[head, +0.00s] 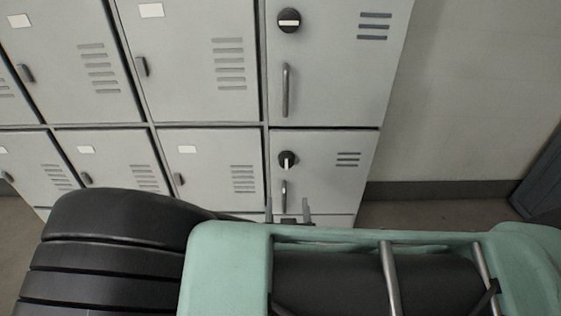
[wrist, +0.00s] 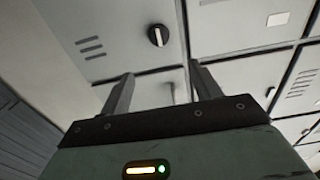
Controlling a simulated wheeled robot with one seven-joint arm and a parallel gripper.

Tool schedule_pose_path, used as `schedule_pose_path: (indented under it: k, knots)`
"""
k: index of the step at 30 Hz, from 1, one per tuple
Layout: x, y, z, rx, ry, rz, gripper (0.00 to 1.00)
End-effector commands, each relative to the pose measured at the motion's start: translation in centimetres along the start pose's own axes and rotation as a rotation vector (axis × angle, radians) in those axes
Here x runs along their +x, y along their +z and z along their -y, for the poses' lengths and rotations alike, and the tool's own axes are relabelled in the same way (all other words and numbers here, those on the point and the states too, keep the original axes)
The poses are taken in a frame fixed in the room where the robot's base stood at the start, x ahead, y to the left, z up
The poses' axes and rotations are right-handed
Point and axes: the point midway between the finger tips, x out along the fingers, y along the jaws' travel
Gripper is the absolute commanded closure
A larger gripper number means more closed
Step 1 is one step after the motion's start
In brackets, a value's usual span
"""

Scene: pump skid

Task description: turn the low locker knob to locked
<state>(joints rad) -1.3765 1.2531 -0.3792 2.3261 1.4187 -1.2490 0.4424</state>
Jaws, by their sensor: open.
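The low locker knob (head: 287,160) is a round black knob on the lower right locker door, with its white pointer standing about upright. It also shows in the wrist view (wrist: 158,35), beyond the fingertips and with its pointer close to vertical there. My gripper (head: 287,208) is open and empty. In the head view its fingertips are below the knob, around the low door's handle in the picture; their distance from the door cannot be told. In the wrist view the two fingers (wrist: 160,73) stand apart, not touching the knob.
An upper knob (head: 288,20) has its pointer level. Bar handles sit on the upper door (head: 286,90) and low door (head: 284,195). More grey lockers (head: 190,60) stand to the left. Bare wall (head: 460,90) and a dark blue cabinet (head: 542,170) are at the right.

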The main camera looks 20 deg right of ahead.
Motion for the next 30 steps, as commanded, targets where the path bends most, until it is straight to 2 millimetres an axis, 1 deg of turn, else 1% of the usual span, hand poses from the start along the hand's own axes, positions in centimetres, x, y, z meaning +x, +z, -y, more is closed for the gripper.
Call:
schedule_pose_path:
  k: [12, 18, 21, 24, 30]
  knots:
    - [8.6, 0.0, -0.1, -0.001, 0.003, 0.001, 0.37]
    - [12.5, 0.1, -0.1, -0.002, 0.001, 0.003, 0.37]
    - [13.9, 0.1, -0.1, -0.002, 0.001, 0.003, 0.37]
    - [14.9, 0.1, 0.0, -0.001, 0.001, 0.004, 0.37]
    - [15.7, 0.1, 0.0, -0.003, 0.000, 0.004, 0.37]
